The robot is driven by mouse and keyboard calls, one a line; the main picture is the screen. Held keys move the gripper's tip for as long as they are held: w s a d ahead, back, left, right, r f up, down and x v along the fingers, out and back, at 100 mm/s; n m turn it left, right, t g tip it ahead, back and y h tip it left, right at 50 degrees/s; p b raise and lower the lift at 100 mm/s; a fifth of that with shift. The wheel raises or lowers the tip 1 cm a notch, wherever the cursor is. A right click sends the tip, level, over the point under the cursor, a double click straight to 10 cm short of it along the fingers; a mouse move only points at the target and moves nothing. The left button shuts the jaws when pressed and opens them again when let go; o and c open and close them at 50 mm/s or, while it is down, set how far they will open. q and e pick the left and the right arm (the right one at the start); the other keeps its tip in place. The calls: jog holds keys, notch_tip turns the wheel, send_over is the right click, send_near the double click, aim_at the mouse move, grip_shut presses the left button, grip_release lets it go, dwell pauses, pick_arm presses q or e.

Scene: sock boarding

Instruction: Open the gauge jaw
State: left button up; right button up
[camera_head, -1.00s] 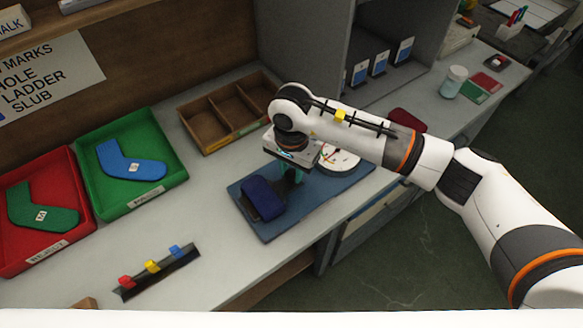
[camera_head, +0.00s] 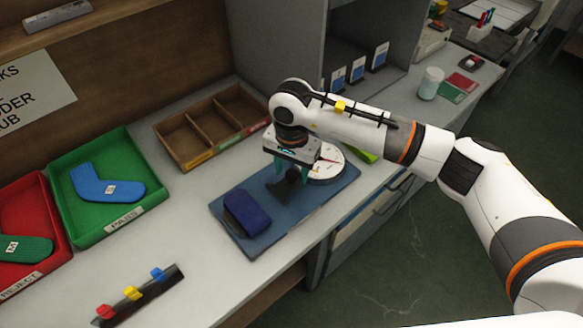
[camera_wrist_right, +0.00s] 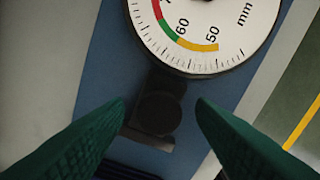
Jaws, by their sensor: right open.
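The gauge has a round white dial (camera_head: 328,164) with a colored arc, and it stands on a blue mat (camera_head: 336,196). The dial's lower part with "50", "60" and "mm" shows in the right wrist view (camera_wrist_right: 205,25). A black jaw part (camera_head: 283,188) sits in front of the dial. My right gripper (camera_head: 290,172) points down over it. In the right wrist view its two green fingertips (camera_wrist_right: 161,102) are apart, one on each side of a dark round knob (camera_wrist_right: 158,113). I cannot tell whether they touch it. My left gripper is not in view.
A dark blue block (camera_head: 246,212) lies on the mat, left of the jaw. An empty divided wooden tray (camera_head: 185,166) stands behind. Green (camera_head: 66,220) and red (camera_head: 62,245) trays hold socks at left. A rack with colored clips (camera_head: 135,298) lies in front.

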aim_at(292, 173)
notch_tip(292, 173, up, 12)
jog(key=b, duration=0.2)
dwell(0.4)
